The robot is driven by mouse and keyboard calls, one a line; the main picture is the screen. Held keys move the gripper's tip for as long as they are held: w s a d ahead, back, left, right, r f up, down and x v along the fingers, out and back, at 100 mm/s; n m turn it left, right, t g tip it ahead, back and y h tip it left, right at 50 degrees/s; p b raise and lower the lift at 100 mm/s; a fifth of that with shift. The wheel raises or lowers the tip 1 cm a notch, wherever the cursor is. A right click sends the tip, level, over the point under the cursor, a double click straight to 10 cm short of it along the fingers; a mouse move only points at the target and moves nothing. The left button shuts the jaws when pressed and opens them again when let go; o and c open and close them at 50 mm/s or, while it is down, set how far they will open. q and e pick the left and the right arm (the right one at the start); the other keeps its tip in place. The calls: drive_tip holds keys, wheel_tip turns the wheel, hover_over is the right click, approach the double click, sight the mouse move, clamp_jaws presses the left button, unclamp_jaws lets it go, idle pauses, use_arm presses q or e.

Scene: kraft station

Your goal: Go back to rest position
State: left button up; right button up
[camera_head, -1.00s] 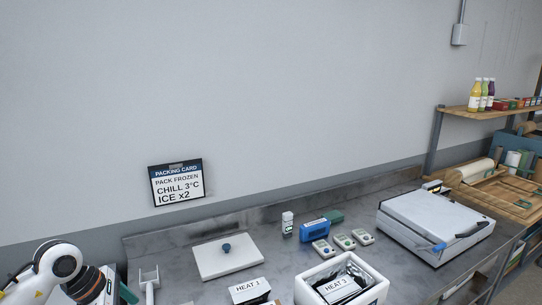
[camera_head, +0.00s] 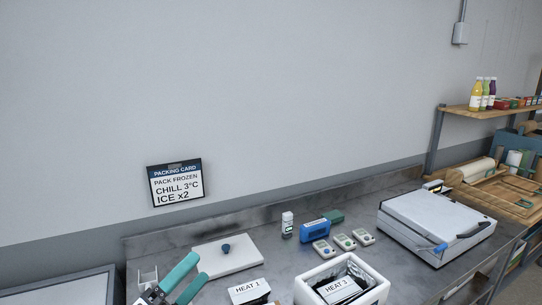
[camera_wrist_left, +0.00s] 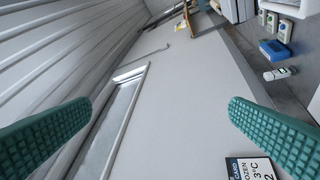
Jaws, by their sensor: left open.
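My left gripper (camera_head: 190,278) shows at the bottom left of the head view, its green fingers apart with nothing between them. It is in front of the white lid with a blue knob (camera_head: 228,256) and hides part of it. In the left wrist view, both green ridged fingers (camera_wrist_left: 158,128) are wide apart and empty, with the wall beyond them. My right gripper is in neither view.
A white box (camera_head: 304,292) holds a HEAT 3 pack (camera_head: 338,289); a HEAT 1 pack (camera_head: 250,291) lies left of it. A blue device (camera_head: 314,231) and a white lidded machine (camera_head: 435,222) stand on the steel counter. The packing card (camera_head: 176,184) is on the wall.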

use_arm(q)
drive_tip(key=s+a+f+n+g+y, duration=0.1)
drive_tip(key=s+a+f+n+y, duration=0.1)
drive_tip(key=a+f+n+y, duration=0.55)
drive_tip(key=s+a+f+n+g+y, duration=0.25)
drive_tip(key=f+n+y, duration=0.5)
drive_tip(key=n, duration=0.75)
drive_tip(key=s+d+f+n+g+h, duration=0.1)
drive_tip(key=s+d+f+n+g, duration=0.15)
drive_tip(key=s+f+g, duration=0.55)
drive_tip(key=s+d+f+n+g, duration=0.1)
drive_tip(key=s+f+n+g, duration=0.2)
drive_tip(key=s, duration=0.9)
wheel_tip(320, 180, down, 32)
drive_tip(key=b, duration=0.6)
drive_tip(key=s+a+f+g+b, duration=0.1)
drive_tip(key=s+f+b, duration=0.1)
drive_tip(key=s+f, duration=0.6)
drive_tip(key=s+a+f+g+b, duration=0.1)
drive_tip(key=s+f+b, duration=0.1)
drive_tip(key=s+f, duration=0.7)
wheel_tip(320, 180, down, 4)
drive_tip(key=shift+a+f, duration=0.2)
drive_tip(key=shift+a, duration=0.1)
